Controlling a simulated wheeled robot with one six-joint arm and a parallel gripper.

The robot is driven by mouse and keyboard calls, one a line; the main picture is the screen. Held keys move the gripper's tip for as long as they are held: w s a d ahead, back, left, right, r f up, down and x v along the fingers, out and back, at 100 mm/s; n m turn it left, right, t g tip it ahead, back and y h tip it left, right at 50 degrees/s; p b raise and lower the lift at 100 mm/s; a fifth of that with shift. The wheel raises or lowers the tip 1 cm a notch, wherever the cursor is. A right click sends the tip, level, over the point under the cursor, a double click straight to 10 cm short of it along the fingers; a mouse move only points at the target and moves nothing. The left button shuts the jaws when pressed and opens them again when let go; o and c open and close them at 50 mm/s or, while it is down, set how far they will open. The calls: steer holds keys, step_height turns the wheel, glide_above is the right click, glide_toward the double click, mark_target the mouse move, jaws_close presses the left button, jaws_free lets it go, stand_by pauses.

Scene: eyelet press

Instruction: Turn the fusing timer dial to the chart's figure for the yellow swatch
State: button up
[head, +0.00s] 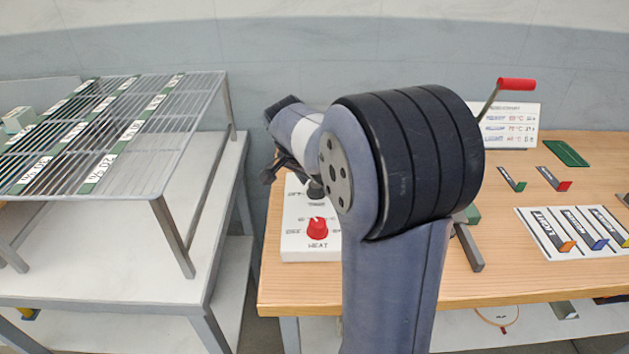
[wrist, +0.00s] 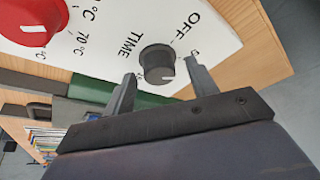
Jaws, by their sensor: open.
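The black timer dial (wrist: 158,62) sits on the white control panel (wrist: 235,40), beside the word TIME, with OFF printed near it. Its pale pointer mark is on the lower right side in the wrist view. My gripper (wrist: 160,70) is open, with one finger on each side of the dial; I cannot tell whether they touch it. In the head view my gripper (head: 290,176) is over the panel's back part and partly hidden by my arm. The chart (head: 508,126) stands at the back of the bench, its figures too small to read surely.
A red heat knob (head: 317,228) is on the panel's front. A red-handled lever (head: 515,84) rises behind my arm. A swatch card (head: 530,225) and loose swatches lie on the wooden bench (head: 500,285) at right. A wire rack (head: 120,185) stands at left.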

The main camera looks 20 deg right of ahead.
steer(key=v, duration=1)
steer(key=shift+a+r, duration=0.2)
steer(key=shift+r, duration=0.15)
steer(key=x, duration=1)
steer(key=shift+d+f, duration=0.2)
steer(key=shift+f, duration=0.15)
